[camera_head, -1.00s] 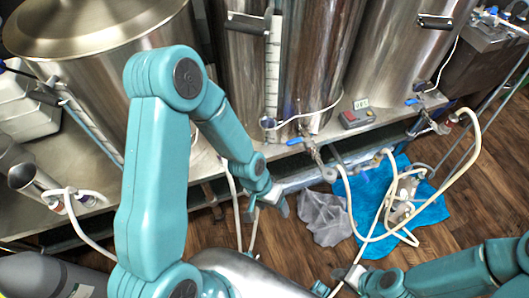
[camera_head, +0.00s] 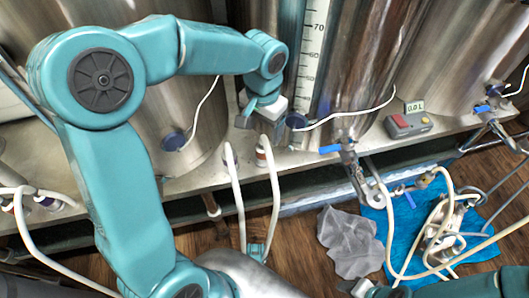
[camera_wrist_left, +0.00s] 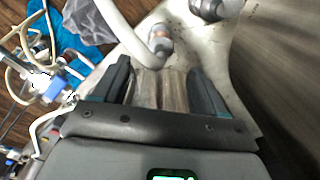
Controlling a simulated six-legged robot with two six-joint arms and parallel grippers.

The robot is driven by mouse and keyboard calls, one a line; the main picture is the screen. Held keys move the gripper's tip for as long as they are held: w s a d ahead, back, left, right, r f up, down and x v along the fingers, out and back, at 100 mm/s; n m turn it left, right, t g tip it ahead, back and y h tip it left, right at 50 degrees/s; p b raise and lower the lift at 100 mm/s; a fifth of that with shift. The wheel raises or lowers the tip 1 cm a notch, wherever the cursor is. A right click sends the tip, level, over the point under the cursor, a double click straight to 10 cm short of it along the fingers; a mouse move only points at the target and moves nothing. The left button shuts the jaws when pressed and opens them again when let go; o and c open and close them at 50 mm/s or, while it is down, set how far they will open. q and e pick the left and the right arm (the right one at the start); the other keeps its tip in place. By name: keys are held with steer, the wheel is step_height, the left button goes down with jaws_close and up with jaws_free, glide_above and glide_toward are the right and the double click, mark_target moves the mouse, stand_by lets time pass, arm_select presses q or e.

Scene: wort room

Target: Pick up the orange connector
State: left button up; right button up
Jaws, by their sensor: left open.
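An orange-ringed connector (camera_head: 264,150) on the end of a white hose stands at the edge of the steel bench, just below my left gripper (camera_head: 261,119) in the head view. In the left wrist view the connector (camera_wrist_left: 160,38) shows beyond the fingertips, roughly in line with the gap between them. My left gripper (camera_wrist_left: 160,80) is open and nothing is between its fingers. My right arm shows at the bottom right of the head view; the state of its gripper is unclear.
A second hose end (camera_head: 230,155) stands close left of the connector. Steel tanks (camera_head: 390,50) rise behind, with a valve (camera_head: 345,152) and a red-grey scale (camera_head: 408,122) to the right. A grey cloth (camera_head: 348,243) and blue cloth (camera_head: 375,260) lie on the floor.

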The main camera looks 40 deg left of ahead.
mark_target(262, 143)
arm_select(q)
steer(key=f+b, duration=0.1)
steer(key=f, duration=0.5)
steer(key=shift+s+b, duration=0.2)
steer(key=shift+b, duration=0.15)
step_height(262, 143, down, 5)
steer(key=shift+w+b, duration=0.1)
steer(key=shift+b, duration=1.1)
steer(key=shift+r, duration=0.1)
steer(key=shift+c, duration=0.7)
steer(key=c, duration=1.1)
steer(key=shift+o, duration=0.2)
